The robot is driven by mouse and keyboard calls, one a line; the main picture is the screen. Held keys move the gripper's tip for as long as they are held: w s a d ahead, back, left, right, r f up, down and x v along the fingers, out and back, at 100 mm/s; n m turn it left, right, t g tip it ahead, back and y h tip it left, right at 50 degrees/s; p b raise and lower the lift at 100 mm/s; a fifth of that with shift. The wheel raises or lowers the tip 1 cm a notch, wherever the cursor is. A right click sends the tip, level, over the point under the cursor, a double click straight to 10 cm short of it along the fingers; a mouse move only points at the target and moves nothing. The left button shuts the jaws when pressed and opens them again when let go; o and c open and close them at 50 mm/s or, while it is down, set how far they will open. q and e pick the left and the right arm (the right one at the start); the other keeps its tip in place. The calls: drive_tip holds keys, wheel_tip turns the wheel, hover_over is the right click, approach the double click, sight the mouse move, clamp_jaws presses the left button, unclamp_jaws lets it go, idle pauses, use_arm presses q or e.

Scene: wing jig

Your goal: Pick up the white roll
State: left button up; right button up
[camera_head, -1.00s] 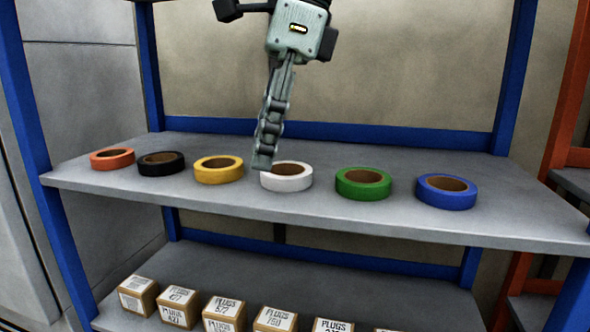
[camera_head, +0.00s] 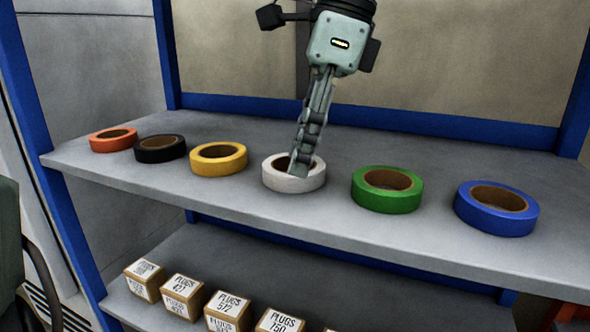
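The white roll (camera_head: 292,184) lies flat on the upper shelf, in the middle of a row of tape rolls. My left gripper (camera_head: 300,168) comes down from above, and its fingertips are at the white roll, overlapping its hole and the right part of its ring. The fingers show nearly edge-on, one in front of the other, so the gap between them is hidden. I cannot tell whether they touch the roll. My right gripper is not in view.
Left of the white roll lie yellow (camera_head: 218,159), black (camera_head: 160,148) and orange (camera_head: 113,140) rolls; right of it, green (camera_head: 387,198) and blue (camera_head: 496,215) ones. Blue posts (camera_head: 40,130) frame the shelf (camera_head: 400,235). Boxes labelled PLUGS (camera_head: 228,312) stand below.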

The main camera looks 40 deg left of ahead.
use_arm(q)
drive_tip(key=shift+x, duration=1.4)
drive_tip(key=shift+a, duration=0.1)
clamp_jaws()
drive_tip(key=shift+r, duration=0.15)
